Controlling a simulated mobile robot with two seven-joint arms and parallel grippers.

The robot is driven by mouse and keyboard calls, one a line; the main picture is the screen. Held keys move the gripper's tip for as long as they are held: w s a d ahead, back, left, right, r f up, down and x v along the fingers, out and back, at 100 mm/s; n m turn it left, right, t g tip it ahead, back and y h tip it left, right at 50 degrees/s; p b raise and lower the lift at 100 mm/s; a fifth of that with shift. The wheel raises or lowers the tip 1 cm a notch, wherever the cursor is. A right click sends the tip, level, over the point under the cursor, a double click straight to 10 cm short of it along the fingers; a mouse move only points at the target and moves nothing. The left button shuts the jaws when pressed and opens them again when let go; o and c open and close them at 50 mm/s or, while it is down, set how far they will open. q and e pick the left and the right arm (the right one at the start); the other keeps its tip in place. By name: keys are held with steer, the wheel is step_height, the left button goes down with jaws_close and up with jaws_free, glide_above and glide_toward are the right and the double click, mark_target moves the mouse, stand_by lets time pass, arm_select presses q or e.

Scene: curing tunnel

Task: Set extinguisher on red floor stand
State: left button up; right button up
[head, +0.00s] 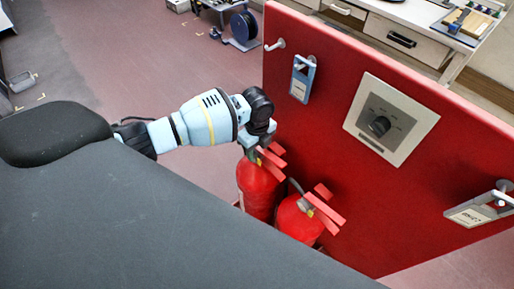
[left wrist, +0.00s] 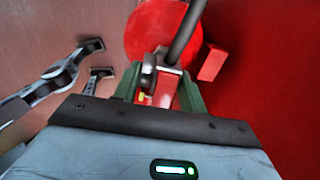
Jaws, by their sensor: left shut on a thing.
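A red extinguisher (head: 257,190) hangs or stands upright beside the red panel in the head view. My left gripper (head: 262,146) is shut on its top, near the red handle levers. In the left wrist view, the green-edged fingers of this gripper (left wrist: 160,92) close around the neck fitting, with the red body (left wrist: 150,28) and a dark hose beyond. A second red extinguisher (head: 297,220) is close to the right of the held one. My right gripper (left wrist: 98,60) shows only in the left wrist view, at left, fingers apart and empty. I cannot make out the floor stand.
A tall red panel (head: 400,215) stands right behind the extinguishers. It carries a grey dial plate (head: 351,135), a blue tag (head: 301,80) and hooks. A workbench (head: 425,22) is behind it. The pink floor (head: 130,60) at left is largely clear.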

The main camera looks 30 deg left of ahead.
arm_select(q)
steer(key=shift+w+f, duration=0.15)
steer(key=shift+f, duration=0.1)
arm_select(e)
steer(key=shift+s+d+f, duration=0.15)
steer(key=shift+f, duration=0.1)
stand_by(0.6)
arm_select(q)
steer(key=o, duration=1.3)
steer(key=shift+c, duration=0.2)
steer(key=shift+o, duration=0.5)
steer(key=shift+s+f, duration=0.25)
steer(key=shift+f, duration=0.05)
step_height(320, 180, up, 7)
steer(key=shift+w+f, duration=0.1)
steer(key=shift+w, duration=0.05)
steer(key=shift+r, duration=0.7)
arm_select(e)
steer(key=shift+w+r, duration=0.65)
steer(key=shift+r, duration=0.1)
steer(key=shift+s+f, duration=0.1)
steer(key=shift+s, duration=0.05)
